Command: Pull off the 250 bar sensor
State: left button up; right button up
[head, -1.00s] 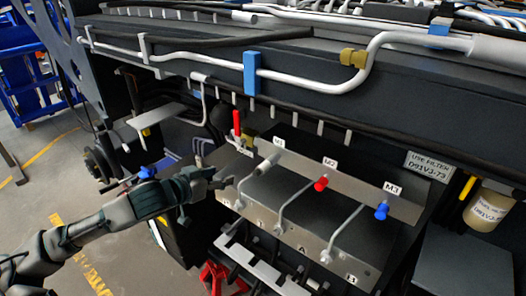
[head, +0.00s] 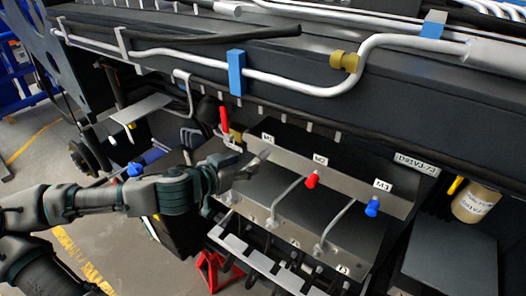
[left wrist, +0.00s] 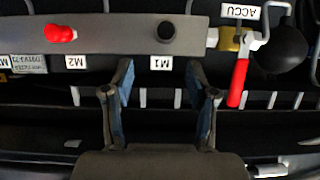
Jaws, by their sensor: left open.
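Three fittings sit along a grey metal panel (head: 330,178): a grey one at M1 (head: 258,158), a red one at M2 (head: 312,180) and a blue one at M3 (head: 372,207). No 250 bar marking is readable on any. My left gripper (head: 240,168) is open and empty, just left of the M1 fitting and partly covering its surroundings. In the left wrist view the open fingers (left wrist: 160,100) are apart, with the M1 label between them. The dark round M1 fitting (left wrist: 165,32) lies beyond the fingertips, and the red M2 fitting (left wrist: 60,33) is to the left. My right gripper is not in view.
A red lever (head: 224,122) stands close to my left gripper; it also shows in the left wrist view (left wrist: 238,83) beside the ACCU label. Chassis beam and pipes (head: 300,85) run above the panel. A filter canister (head: 474,203) is at right.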

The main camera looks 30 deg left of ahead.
aim_at(261, 153)
pick_arm(q)
jog(key=p+x, duration=0.5)
jog(key=shift+a, duration=0.15)
jog(key=x, duration=0.4)
jog(key=shift+w, duration=0.3)
jog(key=shift+w+f, duration=0.25)
jog(key=shift+w, duration=0.25)
jog(key=shift+a, duration=0.3)
jog(key=shift+d, duration=0.4)
grip_shut()
jog(key=c, duration=0.9)
grip_release()
jog(key=shift+a, duration=0.15)
grip_shut()
